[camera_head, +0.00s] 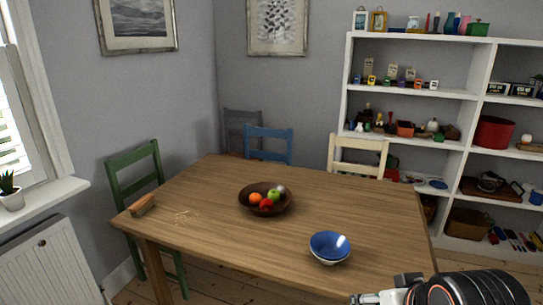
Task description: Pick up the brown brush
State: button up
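A brown brush (143,205) lies on the wooden table (205,240) at its far left corner, close to the edge. Some light crumbs or shavings (184,215) lie just to the right of it. My gripper (366,298) shows only in part at the bottom edge, right of centre, beside the dark rounded end of my arm. It is far from the brush, near the table's front right side. Its fingers are too cut off to tell whether they are open or shut.
A dark bowl of fruit (252,207) stands mid-table, and a blue-and-white bowl (330,247) stands nearer me. A green chair (139,171) is by the brush's corner. Blue (268,138) and cream (357,150) chairs stand behind. White shelves (405,95) fill the back right. The table's front left is clear.

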aim_at(137, 209)
jog(key=u, duration=1.25)
